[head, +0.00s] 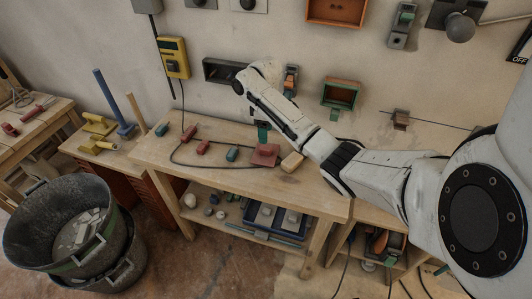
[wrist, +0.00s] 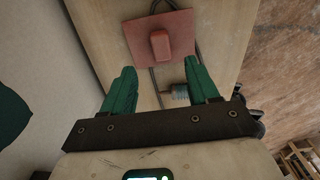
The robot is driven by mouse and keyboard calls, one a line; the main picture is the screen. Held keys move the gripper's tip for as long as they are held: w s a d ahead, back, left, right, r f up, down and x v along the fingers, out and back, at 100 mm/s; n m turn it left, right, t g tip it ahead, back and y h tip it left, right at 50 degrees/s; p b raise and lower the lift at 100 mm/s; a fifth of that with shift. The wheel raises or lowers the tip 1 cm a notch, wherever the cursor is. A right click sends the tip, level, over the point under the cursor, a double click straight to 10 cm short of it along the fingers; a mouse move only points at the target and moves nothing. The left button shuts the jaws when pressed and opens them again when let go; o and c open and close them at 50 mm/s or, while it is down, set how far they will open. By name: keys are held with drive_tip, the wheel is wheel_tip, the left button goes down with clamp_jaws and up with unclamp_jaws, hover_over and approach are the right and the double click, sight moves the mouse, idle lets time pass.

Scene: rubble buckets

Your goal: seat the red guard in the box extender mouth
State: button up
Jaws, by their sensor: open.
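The red guard (head: 264,155) is a flat red square plate with a raised block on it, lying on the wooden bench. It also shows in the wrist view (wrist: 178,22), with its block at the middle. My gripper (wrist: 160,67) is open and empty, its green fingers apart and pointing toward the plate without touching it. In the head view my gripper (head: 263,133) is just above the plate, partly hidden by my arm. Box frames on the wall are a dark one (head: 214,70), a green one (head: 341,94) and an orange one (head: 337,11); I cannot tell which is the box extender.
A dark cable (head: 180,162) loops on the bench around red and teal pieces (head: 232,153). A wooden block (head: 292,162) lies right of the plate. Black buckets (head: 68,225) stand on the floor at left. A yellow box (head: 173,57) hangs on the wall.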

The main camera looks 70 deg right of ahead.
sight(266, 148)
drive_tip(key=shift+a+f+p, duration=0.1)
drive_tip(key=shift+f+p, duration=0.35)
drive_tip(key=shift+f, duration=3.15)
clamp_jaws()
drive_tip(key=shift+r, duration=0.55)
wheel_tip(266, 148, up, 2)
drive_tip(key=shift+a+r, duration=0.1)
drive_tip(key=shift+r, duration=0.05)
drive_tip(key=a+r+p, duration=0.6)
drive_tip(key=a+r, duration=0.3)
drive_tip(key=a, duration=0.4)
drive_tip(key=shift+s+a+r, duration=0.15)
drive_tip(key=shift+a+r, duration=0.2)
drive_tip(key=shift+a, duration=0.05)
